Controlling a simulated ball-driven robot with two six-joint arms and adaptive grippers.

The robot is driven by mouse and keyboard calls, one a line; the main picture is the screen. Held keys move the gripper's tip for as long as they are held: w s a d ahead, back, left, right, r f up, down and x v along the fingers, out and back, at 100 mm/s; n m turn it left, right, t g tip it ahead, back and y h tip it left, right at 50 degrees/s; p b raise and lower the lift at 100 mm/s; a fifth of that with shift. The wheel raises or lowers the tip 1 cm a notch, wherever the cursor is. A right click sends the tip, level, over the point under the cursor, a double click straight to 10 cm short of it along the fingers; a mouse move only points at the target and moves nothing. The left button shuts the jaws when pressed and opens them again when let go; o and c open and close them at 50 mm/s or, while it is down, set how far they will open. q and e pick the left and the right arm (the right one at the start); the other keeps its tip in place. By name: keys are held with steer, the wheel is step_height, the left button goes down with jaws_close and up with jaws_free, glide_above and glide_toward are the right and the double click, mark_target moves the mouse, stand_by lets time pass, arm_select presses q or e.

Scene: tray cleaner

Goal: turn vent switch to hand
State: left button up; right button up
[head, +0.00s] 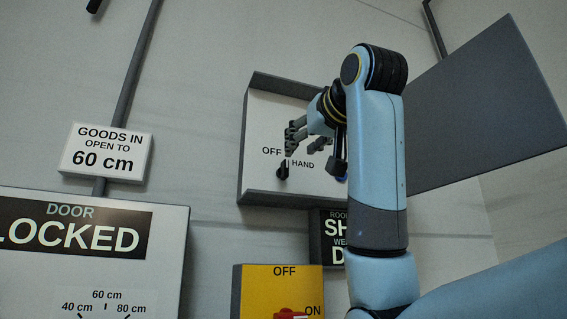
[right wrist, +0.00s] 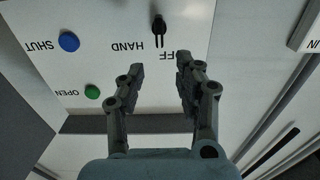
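The vent switch is a small black knob (head: 283,170) on a white panel (head: 262,112), below the labels OFF and HAND. In the right wrist view the same black knob (right wrist: 158,30) is upside down, between HAND on the left and OFF on the right. Its exact pointing direction is hard to tell. My right gripper (head: 304,142) is in front of the panel, above and to the right of the knob. In the right wrist view its fingers (right wrist: 160,68) are apart with nothing between them, and the knob lies beyond their tips, apart from them. My left gripper is not in view.
A blue SHUT button (right wrist: 69,42) and a green OPEN button (right wrist: 92,92) share the panel. A yellow OFF/ON box (head: 255,290) with a red handle sits below. A DOOR LOCKED sign (head: 165,280) and a GOODS IN sign (head: 105,150) are on the left.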

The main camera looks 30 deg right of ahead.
mark_target(287, 161)
steer(key=p+x, duration=0.1)
steer(key=x, duration=0.4)
steer(key=shift+d+r+p, duration=0.1)
steer(key=shift+r+p, duration=0.05)
steer(key=shift+p, duration=0.25)
steer(key=p+x, duration=0.1)
steer(key=x, duration=0.2)
steer(key=shift+w, duration=0.4)
steer(key=shift+c, duration=0.8)
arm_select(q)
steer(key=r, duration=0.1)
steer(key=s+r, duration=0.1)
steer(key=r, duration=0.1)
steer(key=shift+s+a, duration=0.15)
arm_select(e)
jaws_close()
